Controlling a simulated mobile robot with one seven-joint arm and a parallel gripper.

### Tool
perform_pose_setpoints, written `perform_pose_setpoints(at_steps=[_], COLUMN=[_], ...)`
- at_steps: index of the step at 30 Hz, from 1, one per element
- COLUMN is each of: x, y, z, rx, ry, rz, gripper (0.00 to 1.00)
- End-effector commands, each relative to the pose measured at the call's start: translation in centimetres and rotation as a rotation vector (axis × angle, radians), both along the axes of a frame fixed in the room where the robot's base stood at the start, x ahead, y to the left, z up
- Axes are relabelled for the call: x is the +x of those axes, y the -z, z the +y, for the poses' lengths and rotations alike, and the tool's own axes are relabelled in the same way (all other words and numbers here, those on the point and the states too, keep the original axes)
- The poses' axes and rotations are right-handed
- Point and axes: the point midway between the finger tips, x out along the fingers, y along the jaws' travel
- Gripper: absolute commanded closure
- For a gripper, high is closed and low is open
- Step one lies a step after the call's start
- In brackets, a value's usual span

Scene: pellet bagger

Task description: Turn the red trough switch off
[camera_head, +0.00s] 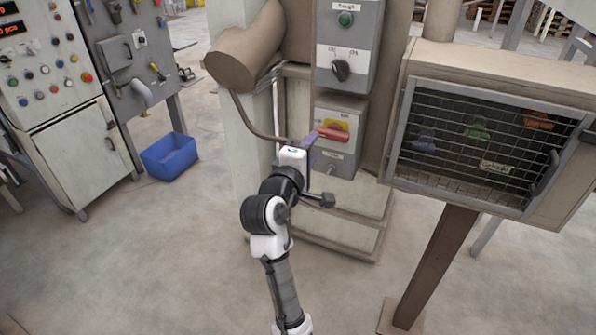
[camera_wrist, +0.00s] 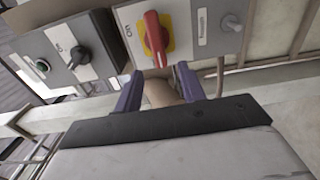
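The red switch (camera_head: 332,134) is a rotary handle on a yellow plate, on the lower grey box below the box labelled Trough. In the head view its handle lies roughly sideways. In the wrist view the red handle (camera_wrist: 155,38) points toward my gripper, just beyond and between the fingertips. My gripper (camera_head: 310,150) is at the left of the switch in the head view. In the wrist view its two purple fingers (camera_wrist: 159,78) are spread apart with nothing held between them. I cannot tell whether a finger touches the handle.
The upper box (camera_head: 348,45) carries a green button and a black selector knob (camera_head: 341,70). A small grey knob (camera_wrist: 231,22) sits beside the red switch. A mesh-fronted cabinet (camera_head: 404,150) stands at right. A blue bin (camera_head: 170,157) is on the floor at left.

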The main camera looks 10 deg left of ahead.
Motion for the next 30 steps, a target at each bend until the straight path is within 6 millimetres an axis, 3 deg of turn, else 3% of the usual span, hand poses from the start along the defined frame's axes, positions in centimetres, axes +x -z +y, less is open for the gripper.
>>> perform_pose_setpoints(at_steps=[6, 12, 26, 28, 30], x=[-4.7, -7.4, -8.1, -8.1, -8.2], y=[0.3, 0.1, 0.0, -0.5, -1.8], z=[1.6, 2.4, 2.6, 3.4, 5.5], rx=[0.002, 0.000, 0.000, 0.013, 0.054], ry=[-0.003, -0.001, 0.001, -0.027, -0.101], rz=[-0.002, 0.000, 0.001, -0.025, -0.086], gripper=[0.60, 0.60, 0.60, 0.60, 0.60])
